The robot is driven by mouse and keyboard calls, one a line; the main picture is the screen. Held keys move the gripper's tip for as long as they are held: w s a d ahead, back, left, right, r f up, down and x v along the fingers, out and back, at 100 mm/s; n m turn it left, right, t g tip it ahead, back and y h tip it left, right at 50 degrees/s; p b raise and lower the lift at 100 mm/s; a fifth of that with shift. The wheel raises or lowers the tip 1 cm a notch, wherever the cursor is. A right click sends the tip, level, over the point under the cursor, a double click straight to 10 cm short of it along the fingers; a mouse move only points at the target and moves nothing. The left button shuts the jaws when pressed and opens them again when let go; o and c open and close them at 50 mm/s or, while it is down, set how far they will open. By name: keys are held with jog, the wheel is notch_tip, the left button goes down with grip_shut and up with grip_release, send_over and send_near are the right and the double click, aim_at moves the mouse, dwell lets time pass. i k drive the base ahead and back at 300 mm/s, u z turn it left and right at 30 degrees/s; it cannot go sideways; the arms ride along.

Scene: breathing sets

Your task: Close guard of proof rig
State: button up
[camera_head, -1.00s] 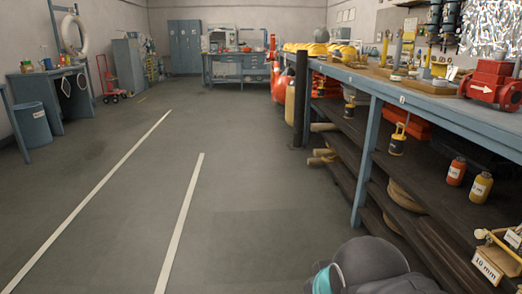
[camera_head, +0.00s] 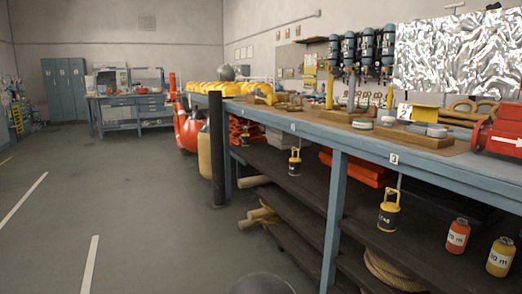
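I cannot tell for sure which thing is the proof rig, and no guard can be made out clearly. On the long blue bench (camera_head: 318,129) a yellow upright post (camera_head: 329,91) stands near a wooden board with small round parts (camera_head: 432,130). A red machine with a white arrow (camera_head: 503,138) sits at the right end, cut off by the picture edge. My gripper is not in view; only a dark rounded part of my arm shows at the bottom edge.
Yellow-topped canisters (camera_head: 388,211) hang below the bench edge. An orange bottle (camera_head: 457,236) and a yellow bottle (camera_head: 501,257) stand at lower right. A dark post (camera_head: 217,150) stands by the bench. Open floor (camera_head: 130,190) lies to the left.

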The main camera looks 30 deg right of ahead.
aim_at(420, 112)
jog(key=i, duration=2.1)
jog(key=z, duration=2.75)
jog(key=i, duration=1)
